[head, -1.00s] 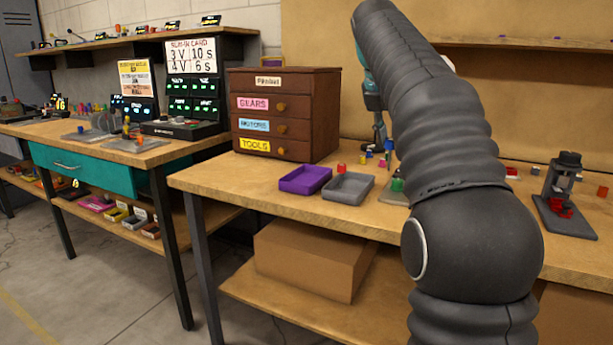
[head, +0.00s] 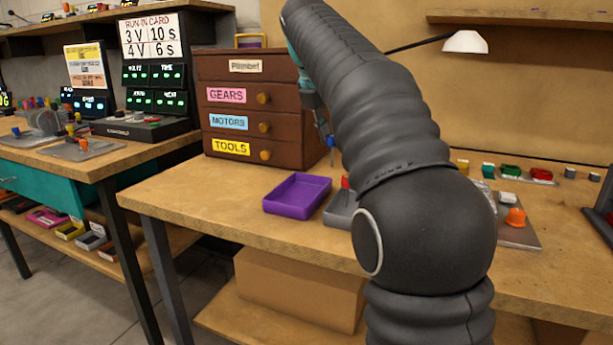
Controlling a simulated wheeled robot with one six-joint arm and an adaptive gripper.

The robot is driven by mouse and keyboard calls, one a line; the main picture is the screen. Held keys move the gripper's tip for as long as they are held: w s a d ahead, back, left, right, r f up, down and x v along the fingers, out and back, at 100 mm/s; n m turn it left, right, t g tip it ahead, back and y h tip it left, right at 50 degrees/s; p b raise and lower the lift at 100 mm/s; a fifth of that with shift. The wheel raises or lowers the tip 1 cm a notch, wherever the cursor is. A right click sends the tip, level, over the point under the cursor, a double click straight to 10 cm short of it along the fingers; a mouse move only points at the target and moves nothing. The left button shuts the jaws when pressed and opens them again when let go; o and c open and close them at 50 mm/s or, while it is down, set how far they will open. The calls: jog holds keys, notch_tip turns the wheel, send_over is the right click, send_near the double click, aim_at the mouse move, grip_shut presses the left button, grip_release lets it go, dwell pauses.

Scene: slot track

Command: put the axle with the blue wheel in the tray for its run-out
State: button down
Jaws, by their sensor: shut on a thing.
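My gripper (head: 326,138) is high over the bench, in front of the right edge of the brown drawer cabinet. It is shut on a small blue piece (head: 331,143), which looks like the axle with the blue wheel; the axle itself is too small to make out. Below it on the bench are two trays. The purple tray (head: 297,209) is empty and lies to the left. The grey tray (head: 339,218) is beside it on the right, partly hidden behind my arm. A small red piece (head: 346,184) shows at the grey tray's far side.
The brown drawer cabinet (head: 256,177) stands behind the purple tray. A run-in card (head: 153,36) and controller (head: 140,127) are on the left bench. Right of my arm are an orange piece (head: 515,217) on a plate, small coloured parts and a lamp (head: 466,42).

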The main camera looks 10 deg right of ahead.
jog(key=shift+a+f+b, duration=0.45)
jog(key=shift+a+f, duration=0.4)
jog(key=shift+f, duration=0.3)
jog(key=shift+a+f+b, duration=0.4)
jog(key=shift+a+f, duration=0.4)
jog(key=shift+f, duration=0.35)
jog(key=shift+a+f+b, duration=0.45)
jog(key=shift+a+f, duration=0.4)
jog(key=shift+f, duration=0.3)
jog(key=shift+f, duration=0.1)
jog(key=c, duration=1)
grip_release()
jog(key=shift+s, duration=0.1)
jog(key=p+v, duration=0.4)
jog(key=v, duration=0.8)
